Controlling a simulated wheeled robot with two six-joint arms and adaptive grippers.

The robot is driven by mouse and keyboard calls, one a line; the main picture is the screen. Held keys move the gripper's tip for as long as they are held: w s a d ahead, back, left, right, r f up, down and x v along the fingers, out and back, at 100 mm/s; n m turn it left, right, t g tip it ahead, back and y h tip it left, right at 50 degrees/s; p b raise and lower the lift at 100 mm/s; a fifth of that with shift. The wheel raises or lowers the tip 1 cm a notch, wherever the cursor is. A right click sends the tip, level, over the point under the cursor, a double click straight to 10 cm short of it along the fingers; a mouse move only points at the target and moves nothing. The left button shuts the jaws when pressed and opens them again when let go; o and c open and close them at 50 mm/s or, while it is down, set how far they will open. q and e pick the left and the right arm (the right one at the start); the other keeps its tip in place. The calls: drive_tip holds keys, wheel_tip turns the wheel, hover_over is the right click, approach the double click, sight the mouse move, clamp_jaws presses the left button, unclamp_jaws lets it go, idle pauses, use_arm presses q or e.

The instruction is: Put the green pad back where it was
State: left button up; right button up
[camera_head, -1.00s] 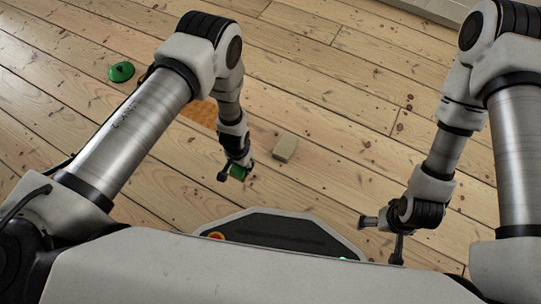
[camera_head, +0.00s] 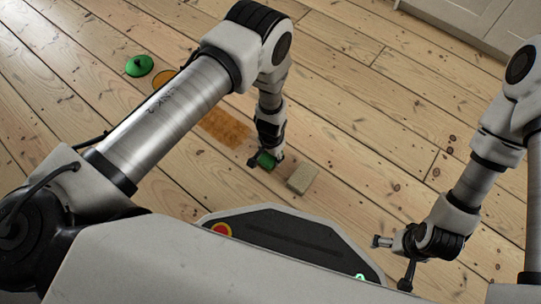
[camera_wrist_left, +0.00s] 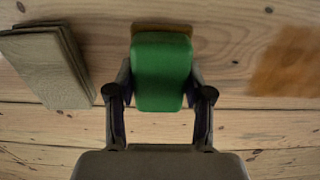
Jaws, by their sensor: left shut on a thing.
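The green pad (camera_head: 265,160) is in my left gripper (camera_head: 266,163), low over the boards in the head view. In the left wrist view the pad (camera_wrist_left: 162,72) sits between the two fingers (camera_wrist_left: 160,95), which are shut on its sides. A thin tan strip (camera_wrist_left: 163,28) shows at its far edge; I cannot tell whether it belongs to the pad. Whether the pad touches the floor is unclear. My right gripper (camera_head: 391,263) is open and empty, with its fingers spread wide.
A beige block (camera_head: 302,178) lies just right of the left gripper. An orange-brown patch (camera_head: 226,128) marks the floor to its left. Farther off are a green domed object (camera_head: 139,65) and an orange disc (camera_head: 163,78), partly hidden by my arm. Pale cabinets (camera_head: 480,25) stand at back right.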

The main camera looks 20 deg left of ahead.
use_arm(q)
drive_tip(key=shift+f, duration=0.35)
drive_tip(key=o, duration=1.2)
use_arm(e)
drive_tip(key=shift+w+f, duration=0.1)
drive_tip(key=shift+f, duration=0.25)
use_arm(q)
wheel_tip(320, 180, up, 12)
drive_tip(key=p, duration=1.2)
drive_tip(key=shift+r, duration=0.2)
use_arm(e)
wheel_tip(320, 180, up, 12)
drive_tip(key=shift+s+a+f, duration=0.15)
drive_tip(key=shift+s, duration=0.2)
